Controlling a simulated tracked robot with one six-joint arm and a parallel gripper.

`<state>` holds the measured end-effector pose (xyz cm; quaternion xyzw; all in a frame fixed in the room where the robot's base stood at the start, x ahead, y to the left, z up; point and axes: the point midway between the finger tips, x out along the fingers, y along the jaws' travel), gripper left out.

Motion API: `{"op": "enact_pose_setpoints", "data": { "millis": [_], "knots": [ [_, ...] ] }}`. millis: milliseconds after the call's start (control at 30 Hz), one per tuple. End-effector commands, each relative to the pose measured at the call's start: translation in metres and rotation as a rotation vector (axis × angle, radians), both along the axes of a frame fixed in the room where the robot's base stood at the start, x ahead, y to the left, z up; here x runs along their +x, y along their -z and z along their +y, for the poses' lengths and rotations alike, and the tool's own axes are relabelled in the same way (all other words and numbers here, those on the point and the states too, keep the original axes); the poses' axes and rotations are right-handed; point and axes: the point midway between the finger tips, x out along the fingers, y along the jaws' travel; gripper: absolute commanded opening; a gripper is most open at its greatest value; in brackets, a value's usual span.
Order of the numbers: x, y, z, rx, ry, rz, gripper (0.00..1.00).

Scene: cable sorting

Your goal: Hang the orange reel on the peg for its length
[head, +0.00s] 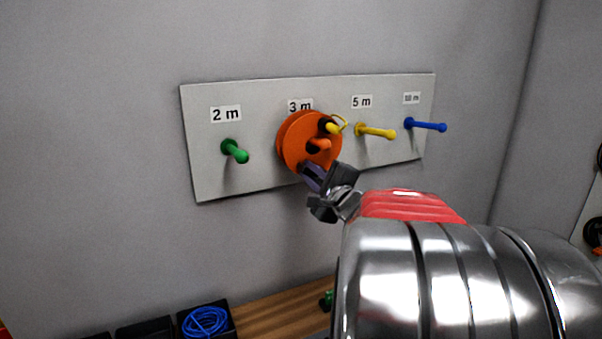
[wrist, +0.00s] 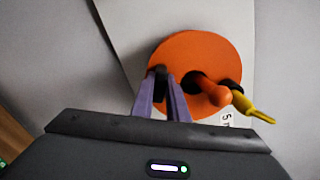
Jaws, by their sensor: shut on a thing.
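The orange reel (head: 296,135) is at the board under the "3 m" label (head: 300,106), whose lower part it covers. The orange peg (head: 320,144) comes out through the dark hole in the reel's middle, so the reel is around it. The peg also passes through the reel (wrist: 190,52) in the wrist view. Whether the reel touches the board is hidden.
The pale board (head: 270,92) also carries a green peg (head: 235,151) under "2 m", a yellow peg (head: 376,132) under "5 m" and a blue peg (head: 426,125) at the right. Below, a dark bin (head: 225,327) with blue cable (head: 205,322) stands by a wooden surface (head: 280,312).

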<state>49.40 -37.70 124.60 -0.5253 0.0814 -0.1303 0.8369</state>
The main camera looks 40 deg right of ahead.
Motion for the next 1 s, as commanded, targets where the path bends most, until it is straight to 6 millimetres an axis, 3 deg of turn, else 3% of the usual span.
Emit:
{"op": "enact_pose_setpoints", "data": {
  "millis": [133, 167, 433, 767, 1000],
  "knots": [
    [0.001, -0.001, 0.001, -0.002, -0.002, -0.002, 0.00],
    [0.001, -0.001, 0.001, -0.001, -0.003, -0.001, 0.16],
    [0.001, -0.001, 0.002, -0.001, -0.004, 0.000, 0.35],
    [0.000, 0.000, 0.002, 0.000, -0.004, 0.001, 0.35],
    [-0.018, 0.000, 0.007, -0.001, -0.002, 0.000, 0.35]
  ]
}}
